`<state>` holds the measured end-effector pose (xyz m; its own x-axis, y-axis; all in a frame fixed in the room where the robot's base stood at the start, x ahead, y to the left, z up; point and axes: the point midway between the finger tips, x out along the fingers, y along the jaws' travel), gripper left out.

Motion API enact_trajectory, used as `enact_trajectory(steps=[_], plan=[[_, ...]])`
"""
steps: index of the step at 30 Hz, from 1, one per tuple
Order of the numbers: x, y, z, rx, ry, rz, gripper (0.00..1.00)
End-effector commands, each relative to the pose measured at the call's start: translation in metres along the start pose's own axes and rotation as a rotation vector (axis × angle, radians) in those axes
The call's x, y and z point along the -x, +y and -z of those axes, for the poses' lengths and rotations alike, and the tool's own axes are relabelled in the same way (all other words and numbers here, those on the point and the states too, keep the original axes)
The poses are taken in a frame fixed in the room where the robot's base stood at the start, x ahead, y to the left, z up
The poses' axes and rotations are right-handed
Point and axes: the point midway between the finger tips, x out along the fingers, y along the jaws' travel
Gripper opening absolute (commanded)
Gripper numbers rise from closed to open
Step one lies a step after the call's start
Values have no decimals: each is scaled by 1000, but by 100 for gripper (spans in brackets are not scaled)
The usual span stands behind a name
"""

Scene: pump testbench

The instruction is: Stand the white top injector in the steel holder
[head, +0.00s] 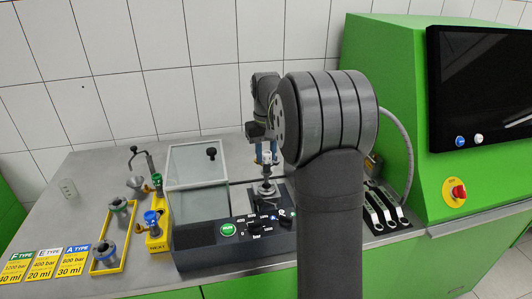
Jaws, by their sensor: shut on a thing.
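My gripper (267,150) is small in the head view and partly hidden by my arm. It is shut on the white top injector (266,157), which hangs roughly upright below it. The injector is directly over the steel holder (265,189), which stands in the open bay of the black testbench. The injector's lower end is at or just above the holder's top; I cannot tell whether it is inside or touching.
The testbench's black front panel (200,240) carries a green button and knobs. A clear lid (198,165) is left of the holder. A yellow rack (156,238) holds green and blue top injectors. Wrenches (385,207) lie at right, beside the green cabinet (400,110).

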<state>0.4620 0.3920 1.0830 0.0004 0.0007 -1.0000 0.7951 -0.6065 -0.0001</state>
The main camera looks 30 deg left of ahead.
Motion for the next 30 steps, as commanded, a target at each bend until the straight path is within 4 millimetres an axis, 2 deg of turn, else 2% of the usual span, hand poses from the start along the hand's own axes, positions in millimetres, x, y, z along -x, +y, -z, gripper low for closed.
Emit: enact_trajectory(steps=[30], plan=[[-26, 0, 0, 0, 0, 0, 0]])
